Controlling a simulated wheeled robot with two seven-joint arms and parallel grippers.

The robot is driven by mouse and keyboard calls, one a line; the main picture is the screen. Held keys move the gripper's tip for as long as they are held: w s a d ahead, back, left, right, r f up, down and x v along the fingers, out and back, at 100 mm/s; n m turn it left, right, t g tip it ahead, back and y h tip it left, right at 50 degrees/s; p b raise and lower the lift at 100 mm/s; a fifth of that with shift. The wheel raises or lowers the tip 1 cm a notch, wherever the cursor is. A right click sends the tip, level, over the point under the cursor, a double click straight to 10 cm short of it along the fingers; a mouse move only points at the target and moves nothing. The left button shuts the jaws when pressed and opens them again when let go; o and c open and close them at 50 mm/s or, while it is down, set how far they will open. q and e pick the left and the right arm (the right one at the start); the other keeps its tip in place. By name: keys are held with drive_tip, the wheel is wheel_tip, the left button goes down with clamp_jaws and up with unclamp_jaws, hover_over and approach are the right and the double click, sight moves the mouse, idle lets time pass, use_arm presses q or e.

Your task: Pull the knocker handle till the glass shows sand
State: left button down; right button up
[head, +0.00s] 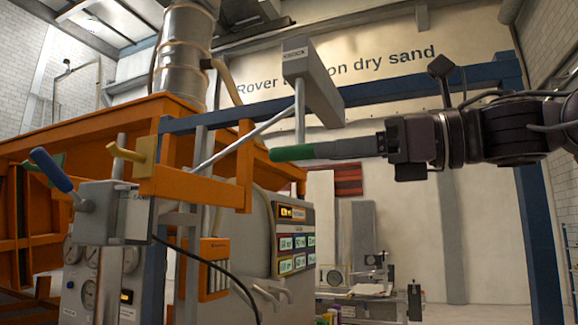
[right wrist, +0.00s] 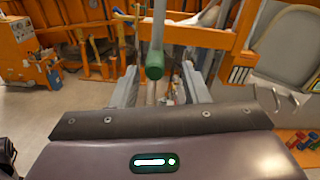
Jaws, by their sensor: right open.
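The knocker is a grey box (head: 312,78) high in the middle, with a pale rod coming down from it. A green grip (head: 290,152) shows just below that rod. In the right wrist view the green grip (right wrist: 154,66) is the end of a grey rod. My right gripper (head: 350,149) comes in from the right with its grey fingers level. In the right wrist view its fingers (right wrist: 160,92) are apart, with the grip in line between them and near their tips; contact cannot be told. No sand can be made out in any glass. My left gripper is out of view.
An orange frame and hopper (head: 90,150) fill the left. A blue-handled lever (head: 52,170) and gauges stand at the lower left. A grey control cabinet (head: 290,225) stands behind, beside an orange rack of pale tubes (head: 215,268). A blue post (head: 538,235) stands at right.

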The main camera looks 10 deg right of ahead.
sight(295, 153)
drive_tip(key=x, duration=0.3)
drive_tip(key=p+x, duration=0.1)
drive_tip(key=x, duration=0.2)
drive_tip(key=shift+s+a+r, duration=0.15)
drive_tip(key=shift+s+r, duration=0.05)
drive_tip(key=shift+s, duration=0.1)
drive_tip(key=shift+w+a+f+p, duration=0.1)
drive_tip(key=shift+w+a+p, duration=0.2)
drive_tip(key=shift+w, duration=0.05)
drive_tip(key=shift+s+d, duration=0.1)
drive_tip(key=shift+s, duration=0.05)
drive_tip(key=shift+c, duration=0.5)
clamp_jaws()
